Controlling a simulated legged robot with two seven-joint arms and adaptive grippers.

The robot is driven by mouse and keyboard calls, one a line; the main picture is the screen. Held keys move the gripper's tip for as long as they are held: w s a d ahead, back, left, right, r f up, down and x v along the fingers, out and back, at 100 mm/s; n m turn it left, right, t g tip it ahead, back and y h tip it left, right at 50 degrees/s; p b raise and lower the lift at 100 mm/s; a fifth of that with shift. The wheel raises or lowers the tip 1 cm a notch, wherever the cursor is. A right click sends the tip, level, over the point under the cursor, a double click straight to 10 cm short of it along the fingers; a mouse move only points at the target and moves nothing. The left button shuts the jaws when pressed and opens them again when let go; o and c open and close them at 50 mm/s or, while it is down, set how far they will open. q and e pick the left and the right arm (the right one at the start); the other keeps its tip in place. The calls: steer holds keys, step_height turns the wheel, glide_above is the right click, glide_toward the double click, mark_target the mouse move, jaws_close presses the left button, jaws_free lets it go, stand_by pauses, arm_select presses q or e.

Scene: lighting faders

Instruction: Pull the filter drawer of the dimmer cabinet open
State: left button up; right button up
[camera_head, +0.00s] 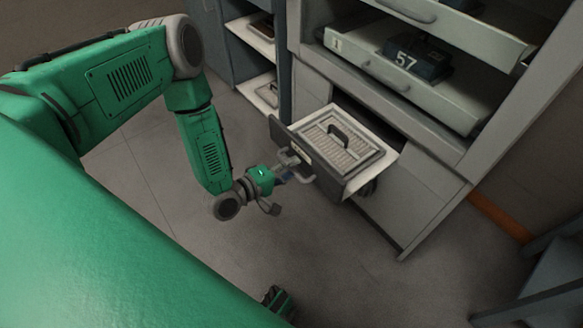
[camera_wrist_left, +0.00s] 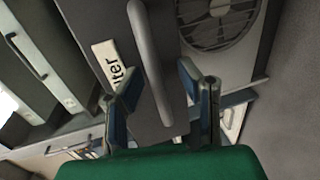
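The filter drawer (camera_head: 283,140) stands out from the lower part of the dimmer cabinet (camera_head: 420,190). A grey filter panel with a dark handle (camera_head: 340,140) lies in it. My left gripper (camera_head: 287,177) is at the drawer's front, by its bar handle (camera_head: 305,172). In the left wrist view, the handle (camera_wrist_left: 150,60) runs between the two spread fingers (camera_wrist_left: 158,90), with gaps visible on both sides. A white label (camera_wrist_left: 118,65) ending in "lter" is beside the handle on the dark front.
Above the drawer are open shelf drawers (camera_head: 410,92), one holding a dark module marked 57 (camera_head: 418,60). Another cabinet with pulled-out trays (camera_head: 258,35) stands to the left. A round fan grille (camera_wrist_left: 215,25) shows beside the drawer front. The floor (camera_head: 350,265) in front is clear.

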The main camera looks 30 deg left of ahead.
arm_select(q)
steer(key=v, duration=1.2)
steer(key=shift+f, duration=0.1)
steer(key=s+d+r+m+g+y+p, duration=0.1)
steer(key=s+d+r+m+g+p, duration=0.1)
steer(key=s+d+m+g+p, duration=0.55)
steer(key=s+a+r+m+g+y+p, duration=0.1)
steer(key=s+a+r+m+g+y, duration=0.3)
steer(key=s+r+m+g, duration=0.1)
steer(key=shift+s+a+r+m+g+p, duration=0.15)
steer(key=shift+s+r+m+g+p, duration=0.15)
steer(key=shift+s+m+g, duration=0.65)
steer(key=shift+s, duration=0.3)
steer(key=shift+w, duration=0.1)
